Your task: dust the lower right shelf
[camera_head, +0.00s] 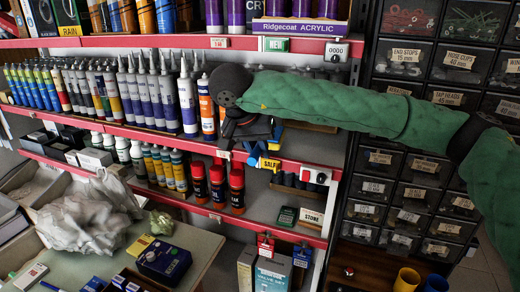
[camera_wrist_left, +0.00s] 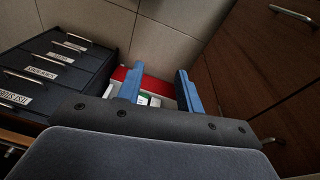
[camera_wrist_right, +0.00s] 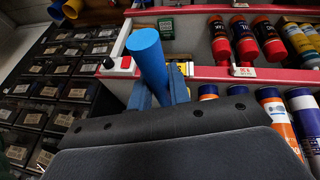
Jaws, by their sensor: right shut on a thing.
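My right arm, in a green sleeve, reaches in from the right in the head view. Its gripper (camera_head: 262,150) is in front of the shelving, just above the lower shelf (camera_head: 262,208). In the right wrist view the gripper (camera_wrist_right: 160,98) is shut on a blue cylinder (camera_wrist_right: 147,58), which sticks out past the fingertips; whether it is part of a duster I cannot tell. The lower shelf holds red and black spray cans (camera_head: 217,187) and a small green box (camera_head: 287,216), with bare board between. My left gripper (camera_wrist_left: 160,85) is open and empty.
Cartridges (camera_head: 160,92) crowd the shelf above. Labelled drawers (camera_head: 385,190) stand to the right. A counter (camera_head: 205,240) in front carries crumpled white cloth or paper (camera_head: 85,220) and a blue device (camera_head: 163,260). Drawers (camera_wrist_left: 50,70) also flank the left gripper.

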